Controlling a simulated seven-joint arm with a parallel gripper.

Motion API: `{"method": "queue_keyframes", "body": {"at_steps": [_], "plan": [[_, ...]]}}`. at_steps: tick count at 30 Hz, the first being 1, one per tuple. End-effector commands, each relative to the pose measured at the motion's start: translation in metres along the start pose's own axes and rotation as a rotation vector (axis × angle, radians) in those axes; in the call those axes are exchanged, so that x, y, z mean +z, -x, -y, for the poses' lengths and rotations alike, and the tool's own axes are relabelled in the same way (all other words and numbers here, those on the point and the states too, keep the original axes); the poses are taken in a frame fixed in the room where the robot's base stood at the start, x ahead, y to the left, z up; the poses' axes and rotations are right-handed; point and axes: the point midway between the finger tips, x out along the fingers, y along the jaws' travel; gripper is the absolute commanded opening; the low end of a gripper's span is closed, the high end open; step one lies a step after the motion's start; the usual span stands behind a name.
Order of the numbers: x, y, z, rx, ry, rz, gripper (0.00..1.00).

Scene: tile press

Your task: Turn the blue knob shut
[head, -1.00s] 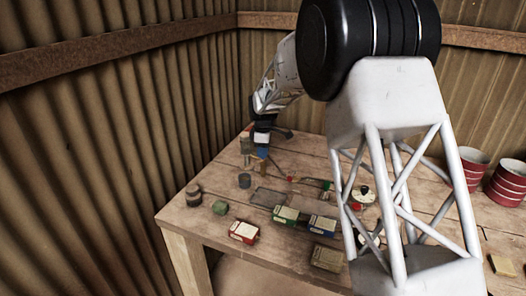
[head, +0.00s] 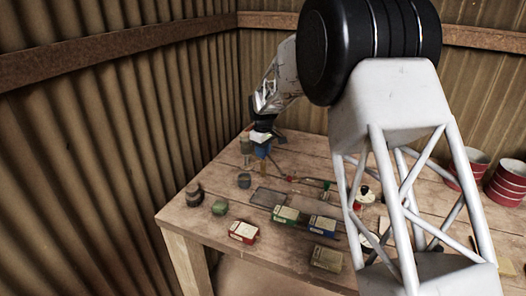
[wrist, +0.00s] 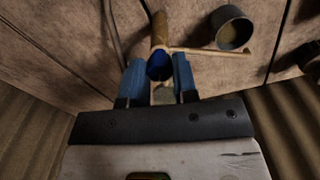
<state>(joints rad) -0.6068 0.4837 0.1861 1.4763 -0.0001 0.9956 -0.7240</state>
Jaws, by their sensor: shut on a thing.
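The blue knob (wrist: 160,67) shows in the wrist view between the two blue fingers of my gripper (wrist: 159,78). It sits at the end of a brass-coloured valve body (wrist: 160,32), from which a thin brass rod runs to the right. The fingers lie on either side of the knob and are shut on it. In the head view my gripper (head: 262,150) is at the far left part of the table, and the knob cannot be made out clearly from the fingers there.
A dark grey cup (wrist: 231,28) stands close to the right of the valve in the wrist view. On the wooden table (head: 185,228) are a red box (head: 243,232), a green box (head: 286,215), a blue box (head: 322,224) and a green lump (head: 220,207). Red cups (head: 508,183) stand far right.

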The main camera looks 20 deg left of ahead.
Motion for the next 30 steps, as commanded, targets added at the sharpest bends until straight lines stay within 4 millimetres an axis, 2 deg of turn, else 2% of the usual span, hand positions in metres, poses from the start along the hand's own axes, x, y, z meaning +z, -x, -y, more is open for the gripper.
{"method": "queue_keyframes", "body": {"at_steps": [30], "plan": [[-0.0006, 0.0009, -0.0001, 0.0, -0.929, -0.002, 0.03]]}}
